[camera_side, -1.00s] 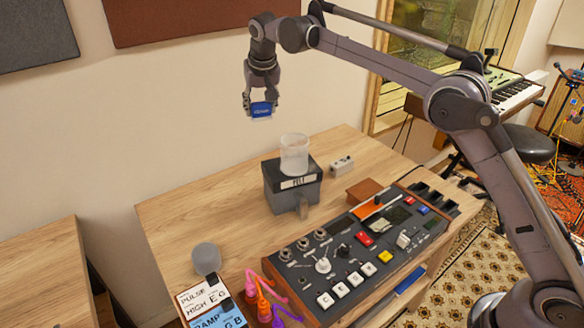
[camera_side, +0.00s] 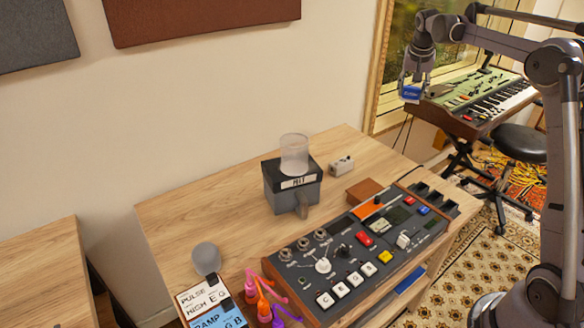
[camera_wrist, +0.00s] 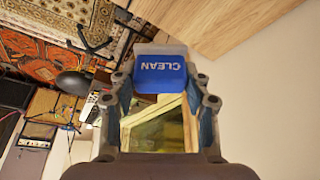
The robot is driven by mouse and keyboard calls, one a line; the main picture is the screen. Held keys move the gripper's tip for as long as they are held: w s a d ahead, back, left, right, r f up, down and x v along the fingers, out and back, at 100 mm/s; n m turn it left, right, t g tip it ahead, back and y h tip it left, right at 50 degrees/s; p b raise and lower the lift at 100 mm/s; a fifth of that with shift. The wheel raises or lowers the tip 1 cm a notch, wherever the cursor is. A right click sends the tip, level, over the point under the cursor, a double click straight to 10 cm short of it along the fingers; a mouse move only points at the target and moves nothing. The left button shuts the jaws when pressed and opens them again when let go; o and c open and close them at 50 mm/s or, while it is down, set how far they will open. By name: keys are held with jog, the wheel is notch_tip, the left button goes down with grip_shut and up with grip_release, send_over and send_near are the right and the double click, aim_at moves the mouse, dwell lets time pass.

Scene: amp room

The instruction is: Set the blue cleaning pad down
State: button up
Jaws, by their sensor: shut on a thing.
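The blue cleaning pad (camera_side: 411,93) is held in my gripper (camera_side: 414,88), high in the air at the upper right of the side view. It is in front of the window and keyboard as seen there. In the wrist view the pad (camera_wrist: 160,75) sits between the two fingers of my gripper (camera_wrist: 161,88), its blue face lettered "CLEAN" and a grey layer along one edge. My gripper is shut on it. The pad touches no surface; the wooden desk (camera_side: 190,215) is lower and to the left.
Bare desk shows left of the box. A keyboard (camera_side: 490,100) and black stool (camera_side: 519,142) stand at right.

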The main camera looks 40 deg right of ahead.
jog(key=s+d+f+m, duration=0.1)
jog(key=s+d+m, duration=0.1)
jog(key=s+d, duration=0.65)
notch_tip(320, 180, down, 18)
jog(key=shift+g, duration=0.4)
jog(key=w+a+f, duration=0.1)
jog(key=w+f, duration=0.1)
jog(key=w, duration=0.1)
jog(key=w+a+f, duration=0.2)
jog(key=w, duration=0.1)
jog(key=w+a+f, duration=0.2)
jog(key=w, duration=0.2)
jog(key=shift+f, duration=2.2)
jog(key=shift+f, duration=0.1)
jog(key=o, duration=1.1)
jog(key=shift+o, duration=0.2)
